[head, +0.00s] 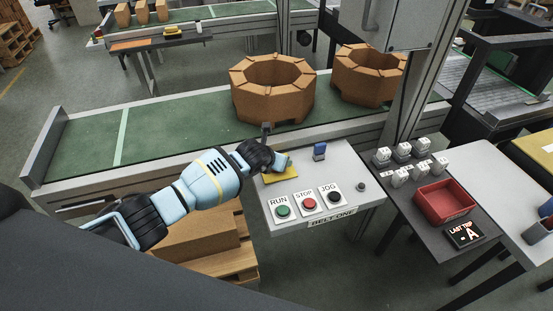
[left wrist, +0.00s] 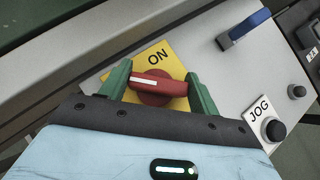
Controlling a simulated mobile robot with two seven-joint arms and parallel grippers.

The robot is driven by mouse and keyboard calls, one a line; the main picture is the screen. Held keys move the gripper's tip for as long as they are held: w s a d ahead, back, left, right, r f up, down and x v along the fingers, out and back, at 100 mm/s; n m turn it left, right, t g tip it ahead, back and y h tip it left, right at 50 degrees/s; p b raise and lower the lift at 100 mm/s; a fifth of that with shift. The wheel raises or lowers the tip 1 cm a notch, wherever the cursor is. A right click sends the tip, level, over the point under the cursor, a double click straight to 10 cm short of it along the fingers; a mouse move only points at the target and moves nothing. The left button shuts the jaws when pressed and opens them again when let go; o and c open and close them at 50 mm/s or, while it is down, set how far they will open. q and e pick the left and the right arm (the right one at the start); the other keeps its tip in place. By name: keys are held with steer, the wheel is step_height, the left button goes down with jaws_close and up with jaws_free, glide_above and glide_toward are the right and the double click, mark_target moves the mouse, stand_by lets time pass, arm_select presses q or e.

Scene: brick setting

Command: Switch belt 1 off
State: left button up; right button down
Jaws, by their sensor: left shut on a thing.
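The red rotary switch (left wrist: 160,92) sits on a yellow plate (left wrist: 185,55) marked ON. In the left wrist view its handle lies nearly level, with the white mark at its left end and the ON word above it. My left gripper (left wrist: 160,85) is shut on the red handle, one green finger at each end. In the head view my left gripper (head: 277,162) is over the yellow plate (head: 281,174) and hides the switch. The control panel (head: 350,170) is labelled BELT ONE. It also carries a green RUN button (head: 282,211), a red STOP button (head: 309,204) and a black JOG button (head: 334,197).
A blue upright part (head: 320,151) stands on the panel near the gripper. Behind runs a green belt (head: 170,125) with two brick rings (head: 272,92) on it. At right, a dark table holds a red bin (head: 444,203) and several white blocks (head: 402,150).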

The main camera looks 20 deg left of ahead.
arm_select(q)
steer(key=o, duration=1)
steer(key=shift+s+r, duration=0.1)
steer(key=shift+v, duration=3.8)
steer(key=shift+d, duration=0.1)
